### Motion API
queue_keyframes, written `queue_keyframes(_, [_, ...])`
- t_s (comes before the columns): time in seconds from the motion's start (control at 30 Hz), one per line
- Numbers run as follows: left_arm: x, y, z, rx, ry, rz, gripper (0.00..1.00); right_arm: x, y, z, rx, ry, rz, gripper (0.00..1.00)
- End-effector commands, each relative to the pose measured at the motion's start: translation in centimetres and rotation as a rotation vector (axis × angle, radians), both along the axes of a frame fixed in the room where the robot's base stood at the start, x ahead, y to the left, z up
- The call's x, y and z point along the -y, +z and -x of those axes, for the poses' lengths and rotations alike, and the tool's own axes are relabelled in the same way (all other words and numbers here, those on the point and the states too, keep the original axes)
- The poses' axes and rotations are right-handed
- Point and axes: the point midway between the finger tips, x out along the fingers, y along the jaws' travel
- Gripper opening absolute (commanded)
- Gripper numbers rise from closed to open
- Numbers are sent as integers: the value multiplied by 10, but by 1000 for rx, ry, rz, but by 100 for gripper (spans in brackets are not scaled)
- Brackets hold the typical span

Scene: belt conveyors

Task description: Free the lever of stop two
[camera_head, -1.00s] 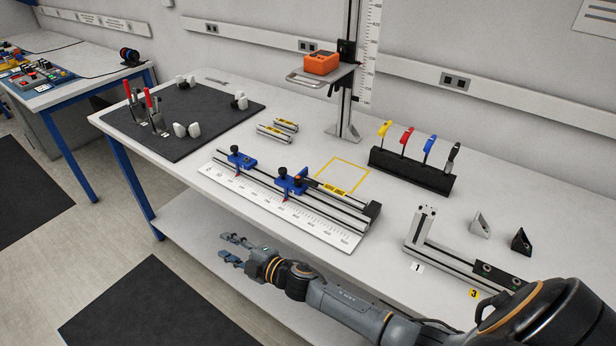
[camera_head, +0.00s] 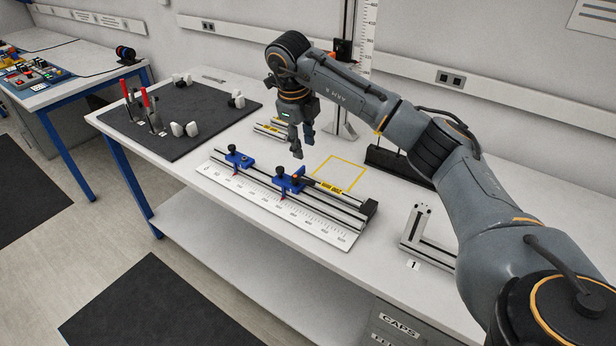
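Two blue stops sit on a dark rail behind a white ruler (camera_head: 270,211). The left blue stop (camera_head: 238,160) is near the low end of the scale. The right blue stop (camera_head: 288,184) is near the rail's middle and has a black knob and a small orange part (camera_head: 298,171) on top. I cannot read a number on either stop, and the lever position is too small to tell. My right gripper (camera_head: 302,146) hangs fingers down above and behind the right stop, apart from it. Its fingers are spread and empty. My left gripper is out of view.
A yellow outlined square (camera_head: 352,165) on the bench behind the rail is bare. A black mat (camera_head: 185,108) with red-handled clamps (camera_head: 148,103) and white knobs lies at the left. My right arm hides the tool holder (camera_head: 390,160) partly.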

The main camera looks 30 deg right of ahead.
Motion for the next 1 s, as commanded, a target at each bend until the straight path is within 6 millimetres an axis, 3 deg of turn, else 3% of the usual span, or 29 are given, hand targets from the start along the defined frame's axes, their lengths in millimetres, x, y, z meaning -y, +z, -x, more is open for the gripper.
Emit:
queue_keyframes(0.4, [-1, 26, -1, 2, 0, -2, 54, 13, -81, -5, -6, 0, -5, 36])
queue_keyframes(0.6, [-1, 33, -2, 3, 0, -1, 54, 18, -113, -9, -3, 2, -6, 36])
queue_keyframes(0.8, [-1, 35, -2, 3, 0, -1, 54, 21, -127, -10, -2, 2, -5, 36])
queue_keyframes(1.0, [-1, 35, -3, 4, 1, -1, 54, 21, -129, -10, -1, 2, -5, 36])
